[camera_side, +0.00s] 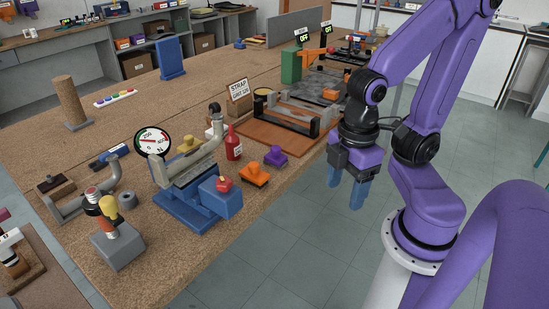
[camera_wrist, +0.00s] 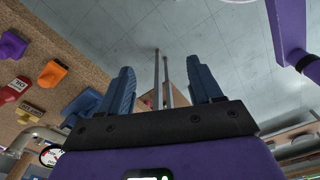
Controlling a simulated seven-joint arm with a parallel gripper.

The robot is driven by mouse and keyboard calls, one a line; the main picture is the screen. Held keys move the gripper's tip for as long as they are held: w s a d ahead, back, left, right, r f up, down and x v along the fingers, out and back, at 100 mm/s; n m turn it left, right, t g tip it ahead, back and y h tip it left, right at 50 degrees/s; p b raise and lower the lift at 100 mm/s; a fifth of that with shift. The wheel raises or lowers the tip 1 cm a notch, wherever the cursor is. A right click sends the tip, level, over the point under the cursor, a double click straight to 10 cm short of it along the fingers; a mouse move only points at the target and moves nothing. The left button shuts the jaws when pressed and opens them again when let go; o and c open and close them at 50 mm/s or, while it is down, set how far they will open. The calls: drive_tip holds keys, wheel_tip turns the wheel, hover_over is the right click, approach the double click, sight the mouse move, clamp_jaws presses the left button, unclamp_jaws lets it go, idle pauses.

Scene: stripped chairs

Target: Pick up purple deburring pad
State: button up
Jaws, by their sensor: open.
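The purple deburring pad (camera_side: 276,156), a small block with a raised grip, sits on the brown bench top near its front edge, behind an orange pad (camera_side: 255,174) of like shape. In the wrist view the purple pad (camera_wrist: 12,45) shows at the far left edge, above the orange pad (camera_wrist: 52,73). My gripper (camera_side: 347,187) has two blue fingers spread apart with nothing between them. It hangs out past the bench edge, over the floor, to the right of the purple pad and apart from it.
A red bottle (camera_side: 233,145) stands just left of the pads. A blue vise-like fixture (camera_side: 196,199) is at front left. A wooden board with a black frame (camera_side: 268,135) lies behind the purple pad. Open floor lies right of the bench edge.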

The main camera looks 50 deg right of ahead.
drive_tip(key=o, duration=0.7)
drive_tip(key=shift+w, duration=0.1)
drive_tip(key=w+n+h, duration=0.1)
drive_tip(key=w+n, duration=0.1)
drive_tip(key=w, duration=0.6)
drive_tip(key=n+t+h, duration=0.1)
drive_tip(key=n+h, duration=0.3)
drive_tip(key=n, duration=0.3)
hover_over(277, 154)
drive_tip(key=s+a, duration=0.1)
drive_tip(key=a, duration=0.4)
wheel_tip(277, 154, down, 2)
drive_tip(key=x, duration=1.2)
drive_tip(key=shift+w+f, duration=0.1)
drive_tip(key=shift+w, duration=0.05)
drive_tip(key=shift+x, duration=2.55)
